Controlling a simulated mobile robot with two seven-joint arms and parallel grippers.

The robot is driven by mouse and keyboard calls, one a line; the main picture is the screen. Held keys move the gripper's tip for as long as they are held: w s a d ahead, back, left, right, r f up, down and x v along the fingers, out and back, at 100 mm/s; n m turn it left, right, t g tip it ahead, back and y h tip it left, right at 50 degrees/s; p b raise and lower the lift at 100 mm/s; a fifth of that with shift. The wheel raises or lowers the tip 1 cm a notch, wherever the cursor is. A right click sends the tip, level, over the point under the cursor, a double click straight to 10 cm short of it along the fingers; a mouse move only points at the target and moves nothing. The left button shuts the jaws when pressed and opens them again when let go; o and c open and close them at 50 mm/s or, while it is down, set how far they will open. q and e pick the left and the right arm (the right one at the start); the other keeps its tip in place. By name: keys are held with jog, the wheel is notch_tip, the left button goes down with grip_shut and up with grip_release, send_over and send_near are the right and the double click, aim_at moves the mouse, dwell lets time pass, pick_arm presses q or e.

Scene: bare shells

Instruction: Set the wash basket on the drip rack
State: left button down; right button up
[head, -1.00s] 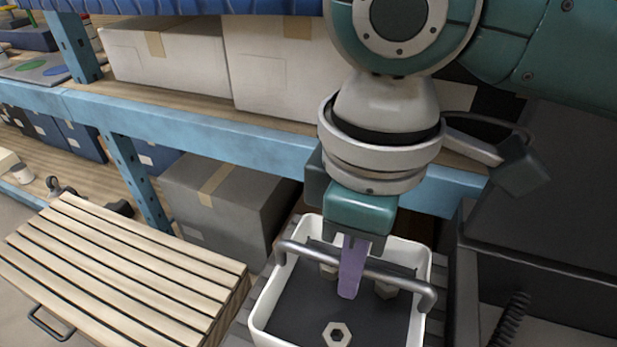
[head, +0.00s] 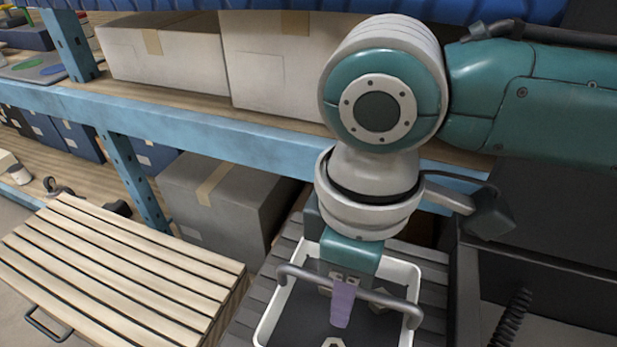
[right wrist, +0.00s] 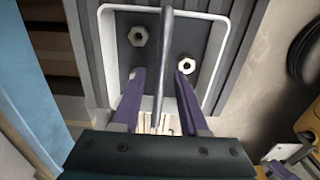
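The wash basket (head: 269,312) has a white rim, a dark floor and a grey bar handle (head: 385,299). Several pale hex nuts lie in it. It stands on a dark grey slatted surface, which looks like the drip rack (head: 253,308); slats also flank the basket (right wrist: 103,55) in the right wrist view. My right gripper (head: 342,322) points down over the basket. In the right wrist view its purple fingers (right wrist: 160,78) straddle the handle, with gaps on both sides, so it is open. The basket's near end is cut off. My left gripper is not in view.
A pale wooden slatted bench (head: 110,270) with a metal handle stands at left, its top clear. A grey box (head: 215,200) sits behind it under the blue shelf beam (head: 200,135). White boxes (head: 270,65) stand on the shelf. A dark bin (head: 530,270) is at right.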

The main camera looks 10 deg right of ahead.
jog(key=shift+r, duration=0.1)
jog(key=shift+r, duration=0.4)
notch_tip(320, 180, up, 10)
jog(key=p, duration=0.2)
jog(key=s+a+f+m+t+y, duration=0.1)
jog(key=s+a+f+m+y, duration=0.1)
jog(key=s+a+y, duration=0.25)
jog(key=s+d+f+m+t+h, duration=0.1)
jog(key=s+d+f+m+h, duration=0.1)
jog(key=d, duration=0.5)
jog(key=s+d+f+m+t+h, duration=0.1)
jog(key=s+d+f+m+h, duration=0.1)
jog(key=s+d+m, duration=0.3)
jog(key=shift+s+d+f+t, duration=0.25)
jog(key=shift+s+d+t, duration=0.1)
jog(key=shift+d, duration=0.6)
